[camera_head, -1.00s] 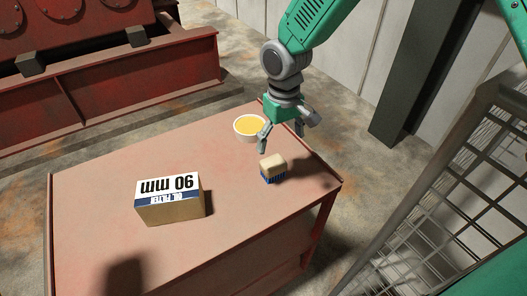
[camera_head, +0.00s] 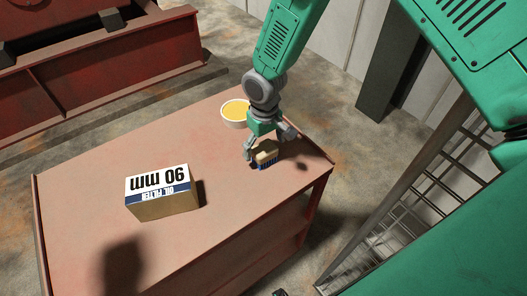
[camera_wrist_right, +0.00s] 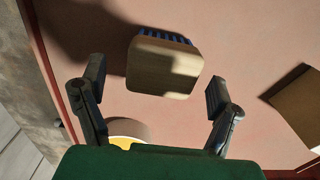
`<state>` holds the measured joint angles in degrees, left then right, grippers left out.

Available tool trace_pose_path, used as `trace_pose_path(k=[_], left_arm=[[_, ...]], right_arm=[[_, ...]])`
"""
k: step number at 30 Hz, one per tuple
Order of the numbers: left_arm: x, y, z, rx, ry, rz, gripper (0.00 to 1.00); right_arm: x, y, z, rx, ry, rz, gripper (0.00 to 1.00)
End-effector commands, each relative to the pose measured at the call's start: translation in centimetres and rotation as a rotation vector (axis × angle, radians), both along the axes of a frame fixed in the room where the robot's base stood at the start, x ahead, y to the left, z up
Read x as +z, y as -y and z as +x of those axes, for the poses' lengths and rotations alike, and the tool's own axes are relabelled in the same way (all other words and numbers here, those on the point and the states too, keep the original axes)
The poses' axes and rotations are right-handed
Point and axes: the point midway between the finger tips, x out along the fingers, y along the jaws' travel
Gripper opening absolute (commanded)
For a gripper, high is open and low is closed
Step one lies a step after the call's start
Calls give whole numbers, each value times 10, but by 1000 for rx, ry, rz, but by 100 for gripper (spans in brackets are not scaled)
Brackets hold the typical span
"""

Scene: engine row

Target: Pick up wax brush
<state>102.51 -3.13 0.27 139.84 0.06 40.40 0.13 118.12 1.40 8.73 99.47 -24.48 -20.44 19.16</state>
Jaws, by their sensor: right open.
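The wax brush (camera_head: 265,155) has a pale wooden block and blue bristles. It stands bristles down on the red table near its right end. My right gripper (camera_head: 268,148) is open just above the brush, partly covering it in the head view. In the right wrist view the brush (camera_wrist_right: 163,66) lies ahead of and between the two spread fingers (camera_wrist_right: 155,92), with a gap on both sides.
A white bowl of yellow wax (camera_head: 235,112) stands behind the gripper. An oil filter box (camera_head: 160,192) stands at the left on the red table (camera_head: 90,177). Metal mesh (camera_head: 420,190) is at the right.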

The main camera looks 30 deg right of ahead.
Motion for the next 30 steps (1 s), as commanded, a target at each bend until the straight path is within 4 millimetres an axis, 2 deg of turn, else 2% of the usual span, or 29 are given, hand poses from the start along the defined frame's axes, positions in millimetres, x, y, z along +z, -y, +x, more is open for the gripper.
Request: trace_pose_path(k=[6, 14, 15, 17, 18, 20, 30], left_arm=[[7, 0, 0, 0, 0, 0, 98], [7, 0, 0, 0, 0, 0, 98], [7, 0, 0, 0, 0, 0, 98], [7, 0, 0, 0, 0, 0, 98], [7, 0, 0, 0, 0, 0, 98], [7, 0, 0, 0, 0, 0, 98], [7, 0, 0, 0, 0, 0, 98]], right_arm=[[-29, -1, -2, 1, -3, -1, 83], [-34, -1, -2, 1, 0, -1, 83], [-34, -1, -2, 1, 0, -1, 79], [-34, -1, -2, 1, 0, -1, 58], [-34, -1, -2, 1, 0, -1, 44], [-34, -1, -2, 1, 0, -1, 26], [-32, -1, -1, 0, 0, -1, 25]])
